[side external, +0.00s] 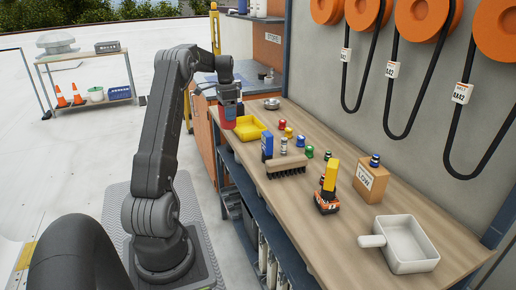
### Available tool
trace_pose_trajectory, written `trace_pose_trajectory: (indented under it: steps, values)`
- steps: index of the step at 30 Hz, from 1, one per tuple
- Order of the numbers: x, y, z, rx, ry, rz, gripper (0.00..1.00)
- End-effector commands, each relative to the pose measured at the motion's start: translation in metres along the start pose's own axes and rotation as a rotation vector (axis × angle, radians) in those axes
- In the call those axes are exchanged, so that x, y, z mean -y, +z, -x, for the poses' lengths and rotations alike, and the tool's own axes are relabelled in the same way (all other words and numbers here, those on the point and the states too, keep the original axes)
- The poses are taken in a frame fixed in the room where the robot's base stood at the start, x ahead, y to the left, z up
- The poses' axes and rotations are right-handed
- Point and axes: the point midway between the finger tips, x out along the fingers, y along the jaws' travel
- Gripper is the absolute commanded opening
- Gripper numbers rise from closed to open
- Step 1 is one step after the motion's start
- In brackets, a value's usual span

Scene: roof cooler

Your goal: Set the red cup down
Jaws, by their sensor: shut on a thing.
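My gripper (228,94) points down over the far left part of the wooden bench (395,203). It is shut on the red cup (228,118), which hangs below the fingers and looks upright. The cup appears beside the left end of the yellow tray (250,129) and partly overlaps it in the picture. I cannot tell whether the cup's bottom touches anything. The fingers are small and partly hide the cup's upper part.
A metal bowl (271,103) stands behind the tray. Several small coloured cans, a blue box (267,144), a brush (286,167), an orange and yellow tool (328,192), a cardboard box (370,182) and a white pan (408,243) stand nearer.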

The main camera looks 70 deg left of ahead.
Motion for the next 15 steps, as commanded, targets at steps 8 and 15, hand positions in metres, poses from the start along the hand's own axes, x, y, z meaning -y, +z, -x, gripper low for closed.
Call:
trace_pose_trajectory:
  steps: [8, 15]
  values:
    - [-0.011, -0.050, -0.034, 0.001, 0.001, -0.006, 0.51]
    - [-0.020, -0.097, -0.062, 0.000, 0.000, -0.004, 0.51]
